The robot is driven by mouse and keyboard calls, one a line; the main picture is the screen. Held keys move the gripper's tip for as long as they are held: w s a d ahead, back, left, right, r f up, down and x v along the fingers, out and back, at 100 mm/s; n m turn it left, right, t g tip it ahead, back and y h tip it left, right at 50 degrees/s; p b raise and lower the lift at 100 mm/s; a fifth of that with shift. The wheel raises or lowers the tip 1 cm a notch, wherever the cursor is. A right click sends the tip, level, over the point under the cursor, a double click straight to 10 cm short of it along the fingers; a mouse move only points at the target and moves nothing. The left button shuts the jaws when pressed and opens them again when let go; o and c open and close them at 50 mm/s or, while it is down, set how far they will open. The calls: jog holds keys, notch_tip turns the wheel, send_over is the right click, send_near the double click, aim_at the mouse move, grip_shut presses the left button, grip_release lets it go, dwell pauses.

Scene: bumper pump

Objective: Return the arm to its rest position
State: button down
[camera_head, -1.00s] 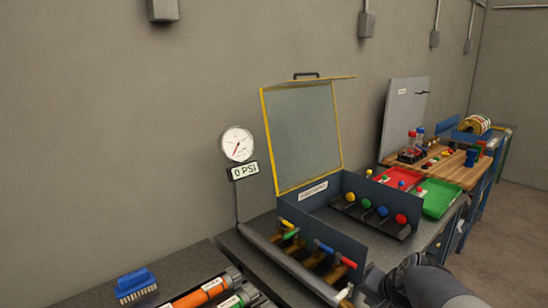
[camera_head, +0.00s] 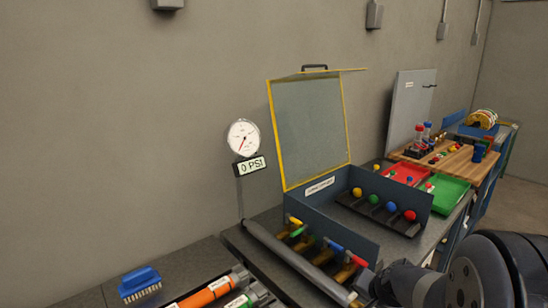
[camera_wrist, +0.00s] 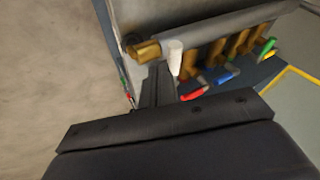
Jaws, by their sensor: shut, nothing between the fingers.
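My arm (camera_head: 420,287) reaches in from the lower right in the head view. Its dark end is beside the right end of the valve box (camera_head: 345,235). In the wrist view my gripper (camera_wrist: 158,72) shows as narrow dark fingers, shut and empty. They point toward the grey pipe (camera_wrist: 220,27), near a white handle (camera_wrist: 174,57) at its brass end. I cannot tell whether they touch it. Red (camera_wrist: 191,96), blue (camera_wrist: 222,74) and green (camera_wrist: 265,46) handles lie farther right. The fingertips are not clear in the head view.
The yellow-framed cover (camera_head: 310,130) stands open behind the valves. The gauge (camera_head: 243,138) has a 0 PSI display (camera_head: 251,167). Round coloured knobs (camera_head: 374,200) sit in the box. A blue brush (camera_head: 140,284) lies at front left. Red (camera_head: 405,174) and green (camera_head: 446,192) trays are farther right.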

jog(key=shift+d+n+g+y, duration=0.4)
jog(key=shift+d+n+y, duration=0.45)
jog(key=shift+n, duration=0.65)
jog(key=shift+d+n+g+y, duration=0.4)
jog(key=shift+d+n+y, duration=0.4)
jog(key=shift+n, duration=0.7)
